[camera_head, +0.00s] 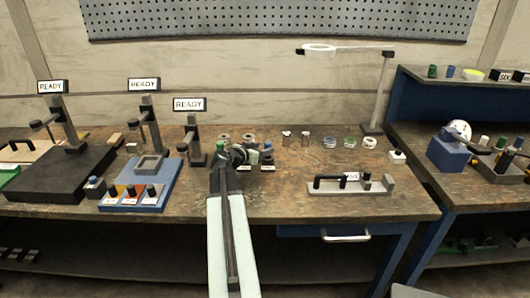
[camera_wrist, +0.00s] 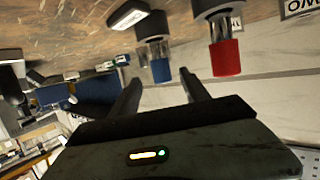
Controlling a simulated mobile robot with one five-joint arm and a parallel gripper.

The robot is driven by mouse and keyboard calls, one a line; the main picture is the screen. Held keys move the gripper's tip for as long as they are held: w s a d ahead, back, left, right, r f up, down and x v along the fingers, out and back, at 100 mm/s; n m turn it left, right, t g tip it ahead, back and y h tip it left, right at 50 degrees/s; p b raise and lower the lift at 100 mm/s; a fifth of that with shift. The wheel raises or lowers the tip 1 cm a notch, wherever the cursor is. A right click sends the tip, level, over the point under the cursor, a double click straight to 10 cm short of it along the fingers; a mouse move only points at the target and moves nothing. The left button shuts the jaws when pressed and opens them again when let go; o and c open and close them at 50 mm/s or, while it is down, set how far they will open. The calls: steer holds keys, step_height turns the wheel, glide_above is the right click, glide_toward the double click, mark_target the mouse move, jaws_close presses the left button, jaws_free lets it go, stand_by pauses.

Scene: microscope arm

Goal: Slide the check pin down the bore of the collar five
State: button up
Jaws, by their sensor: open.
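My gripper (camera_wrist: 161,80) is open, with its two dark fingers apart and nothing clearly held. In the wrist view a blue-ended pin (camera_wrist: 160,68) with a clear or metallic shank shows just beyond the gap between the fingertips. A red-ended pin (camera_wrist: 225,57) in a grey sleeve shows to its right. I cannot tell which one is the check pin. In the head view my gripper (camera_head: 240,155) is over the middle of the bench, among small dark blocks. Several ring-shaped collars, such as a green-banded one (camera_head: 349,142), stand at the back; no number five is legible.
A tall grey lamp stand (camera_head: 380,95) rises at the back right. A grey fixture with a black handle (camera_head: 350,187) lies at the front right. Three stands with READY signs (camera_head: 188,104) and a blue tray (camera_head: 165,195) occupy the left. The bench right of my gripper has bare room.

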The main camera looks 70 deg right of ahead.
mark_target(266, 146)
steer(key=b+x, duration=0.1)
steer(key=x, duration=0.4)
steer(key=shift+d+r, duration=0.15)
steer(key=shift+d, duration=0.1)
steer(key=shift+a+r, duration=0.1)
steer(key=shift+c, duration=0.3)
jaws_close()
